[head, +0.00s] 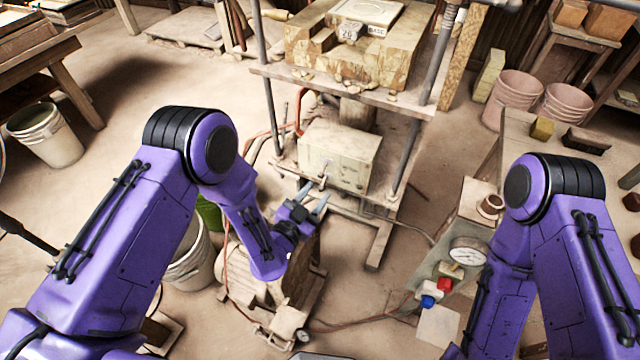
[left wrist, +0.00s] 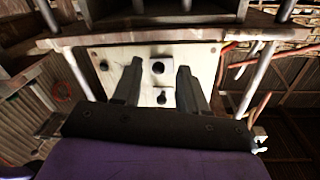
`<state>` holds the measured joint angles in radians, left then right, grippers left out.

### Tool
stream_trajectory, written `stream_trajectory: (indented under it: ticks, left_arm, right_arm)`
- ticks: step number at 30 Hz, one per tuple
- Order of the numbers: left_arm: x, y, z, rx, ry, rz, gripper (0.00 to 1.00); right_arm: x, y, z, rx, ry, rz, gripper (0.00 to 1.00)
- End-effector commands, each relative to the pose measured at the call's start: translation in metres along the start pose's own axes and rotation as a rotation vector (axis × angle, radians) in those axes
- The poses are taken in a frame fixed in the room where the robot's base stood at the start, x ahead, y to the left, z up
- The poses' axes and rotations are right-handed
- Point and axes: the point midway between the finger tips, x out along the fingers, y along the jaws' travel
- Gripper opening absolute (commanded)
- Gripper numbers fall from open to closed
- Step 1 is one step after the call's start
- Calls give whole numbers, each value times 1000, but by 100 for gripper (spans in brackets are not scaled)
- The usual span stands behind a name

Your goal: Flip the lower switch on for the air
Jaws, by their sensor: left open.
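A cream switch box (head: 338,156) sits on the lower level of the press frame. Its front panel (left wrist: 110,72) faces me in the left wrist view. The panel has a dark round upper fitting (left wrist: 158,67) and a smaller dark lower switch (left wrist: 162,98). I cannot tell the lower switch's position. My left gripper (head: 314,197) is open and empty in front of the box's near side. In the left wrist view its fingers (left wrist: 160,68) appear on either side of the two fittings, with no clear contact. My right gripper is not visible.
The press frame (head: 425,108) surrounds the box. A wooden-looking block (head: 300,245) stands below my left gripper. A control box with a gauge (head: 467,252), red button (head: 445,285) and blue button (head: 428,301) is at right. Hoses cross the floor. A bucket (head: 190,268) stands at left.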

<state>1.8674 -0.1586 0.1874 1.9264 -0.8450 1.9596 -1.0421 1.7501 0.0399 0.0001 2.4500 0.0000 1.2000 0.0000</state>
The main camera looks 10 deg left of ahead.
Motion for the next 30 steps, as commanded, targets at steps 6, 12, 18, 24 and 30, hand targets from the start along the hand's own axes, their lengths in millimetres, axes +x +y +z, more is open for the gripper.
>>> stream_trajectory:
  ticks: [6,12,18,24,30]
  left_arm:
    - [28,-1,0,-1,-1,-2,42]
    - [31,-1,1,-1,-3,-2,42]
    - [30,-1,1,-1,-3,-1,3]
    - [30,-1,0,-1,-5,-1,0]
    - [30,-2,-5,-4,-49,10,0]
  right_arm:
    - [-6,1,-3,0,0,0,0]
    - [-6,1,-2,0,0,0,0]
    - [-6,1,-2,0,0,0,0]
    - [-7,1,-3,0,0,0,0]
    - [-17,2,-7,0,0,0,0]
